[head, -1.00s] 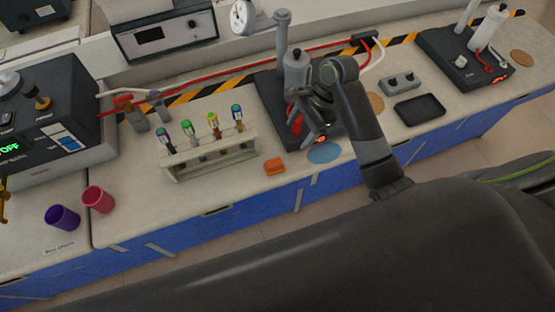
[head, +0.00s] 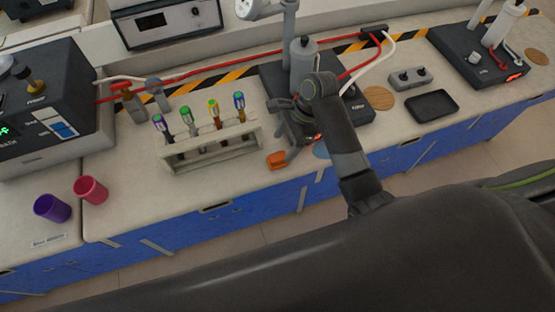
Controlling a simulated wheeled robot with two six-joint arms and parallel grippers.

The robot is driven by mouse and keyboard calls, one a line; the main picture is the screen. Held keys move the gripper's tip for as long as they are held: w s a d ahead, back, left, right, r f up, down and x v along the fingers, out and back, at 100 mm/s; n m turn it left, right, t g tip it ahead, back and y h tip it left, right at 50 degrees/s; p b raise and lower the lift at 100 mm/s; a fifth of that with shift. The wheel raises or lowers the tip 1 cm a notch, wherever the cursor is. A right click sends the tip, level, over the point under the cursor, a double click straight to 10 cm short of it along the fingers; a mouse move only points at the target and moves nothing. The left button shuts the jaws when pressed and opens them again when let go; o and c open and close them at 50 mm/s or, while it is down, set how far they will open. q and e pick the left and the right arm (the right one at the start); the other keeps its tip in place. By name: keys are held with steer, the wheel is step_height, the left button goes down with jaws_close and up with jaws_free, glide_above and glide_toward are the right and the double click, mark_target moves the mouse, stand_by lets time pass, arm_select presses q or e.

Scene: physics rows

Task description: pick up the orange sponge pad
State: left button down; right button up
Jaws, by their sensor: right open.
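The orange sponge pad (head: 276,160) lies on the pale bench top near its front edge, just right of the tube rack. My right gripper (head: 287,150) comes down over the bench from the right and its fingers are at the sponge's right side. The jaws are open, and part of the sponge is hidden behind a finger. I cannot tell whether a finger touches the sponge. My left gripper is not in view.
A white tube rack (head: 214,152) with several coloured-cap tubes stands close left of the sponge. A black stirrer stand (head: 355,105) is behind my right arm. A blue disc (head: 321,150) lies right of the gripper. Purple (head: 53,207) and pink (head: 91,189) cups stand far left.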

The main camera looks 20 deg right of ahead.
mark_target(278, 156)
steer(key=shift+s+p+x, duration=0.1)
steer(key=shift+p+x, duration=0.05)
steer(key=shift+x, duration=1.35)
steer(key=shift+s+p+x, duration=0.15)
steer(key=shift+x, duration=1.35)
steer(key=shift+r, duration=0.1)
steer(key=c, duration=1)
